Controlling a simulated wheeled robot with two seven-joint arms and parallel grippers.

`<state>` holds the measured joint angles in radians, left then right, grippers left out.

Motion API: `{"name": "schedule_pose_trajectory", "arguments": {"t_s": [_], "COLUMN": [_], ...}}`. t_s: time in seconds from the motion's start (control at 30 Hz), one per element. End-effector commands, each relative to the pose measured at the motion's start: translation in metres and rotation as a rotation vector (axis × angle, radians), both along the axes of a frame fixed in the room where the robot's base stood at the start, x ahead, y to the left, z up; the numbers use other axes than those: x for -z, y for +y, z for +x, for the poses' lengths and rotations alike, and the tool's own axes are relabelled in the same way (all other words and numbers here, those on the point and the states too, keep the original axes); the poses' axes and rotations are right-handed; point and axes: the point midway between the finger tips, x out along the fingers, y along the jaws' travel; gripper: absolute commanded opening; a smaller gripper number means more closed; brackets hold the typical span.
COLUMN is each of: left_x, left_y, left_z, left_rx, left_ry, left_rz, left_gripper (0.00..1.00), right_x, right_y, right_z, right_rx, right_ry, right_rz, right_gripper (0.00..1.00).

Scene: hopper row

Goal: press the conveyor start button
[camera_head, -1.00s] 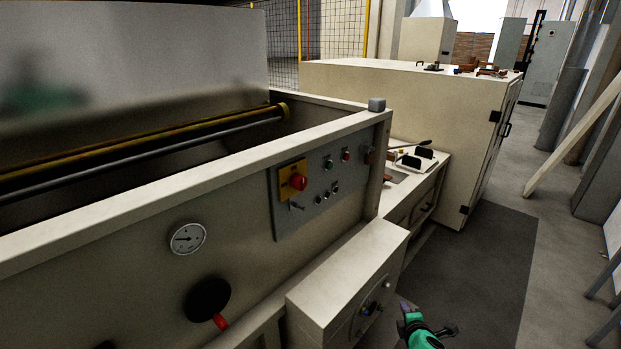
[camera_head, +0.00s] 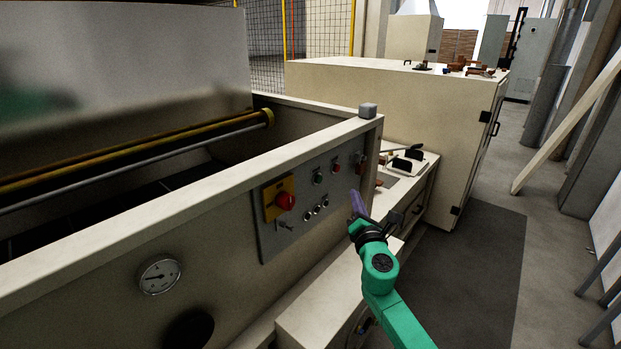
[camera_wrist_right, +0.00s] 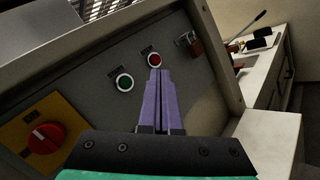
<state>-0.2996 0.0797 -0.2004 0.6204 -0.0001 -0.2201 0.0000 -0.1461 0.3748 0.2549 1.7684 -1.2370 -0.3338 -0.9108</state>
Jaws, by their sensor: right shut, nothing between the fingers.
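A grey control panel (camera_head: 268,238) is set on the side of the cream machine. It carries a green button (camera_head: 318,179) and a red button (camera_head: 336,167), side by side near its top. In the right wrist view the green button (camera_wrist_right: 124,82) is left of the fingers and the red button (camera_wrist_right: 154,60) is just beyond their tips. Contact with the panel cannot be told. My left gripper is not in view.
A red rotary switch on a yellow plate (camera_head: 278,197) and several small knobs share the panel. A padlock (camera_wrist_right: 195,46) hangs at its right. A cream box (camera_head: 318,302) juts out below. A dial gauge (camera_head: 159,275) is at left.

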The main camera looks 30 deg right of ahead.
Motion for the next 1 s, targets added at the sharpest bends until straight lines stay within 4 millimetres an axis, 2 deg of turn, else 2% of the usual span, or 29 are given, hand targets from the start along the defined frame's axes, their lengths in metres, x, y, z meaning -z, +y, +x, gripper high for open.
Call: {"name": "schedule_pose_trajectory", "arguments": {"t_s": [0.23, 0.37, 0.8, 1.0], "left_x": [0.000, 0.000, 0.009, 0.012], "left_y": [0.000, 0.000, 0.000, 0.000], "left_z": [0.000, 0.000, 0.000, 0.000], "left_rx": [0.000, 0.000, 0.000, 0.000], "left_ry": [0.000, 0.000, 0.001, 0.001], "left_rz": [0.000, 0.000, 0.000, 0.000], "left_gripper": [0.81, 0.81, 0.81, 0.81], "right_x": [0.001, 0.000, 0.003, 0.002], "right_y": [0.000, 0.002, 0.020, 0.025], "right_z": [0.001, 0.008, 0.068, 0.083], "right_rx": [0.000, 0.000, -0.001, 0.000], "right_ry": [0.000, -0.001, -0.002, 0.001], "right_rz": [0.002, 0.004, 0.006, 0.004], "right_gripper": [0.00, 0.00, 0.00, 0.00]}}
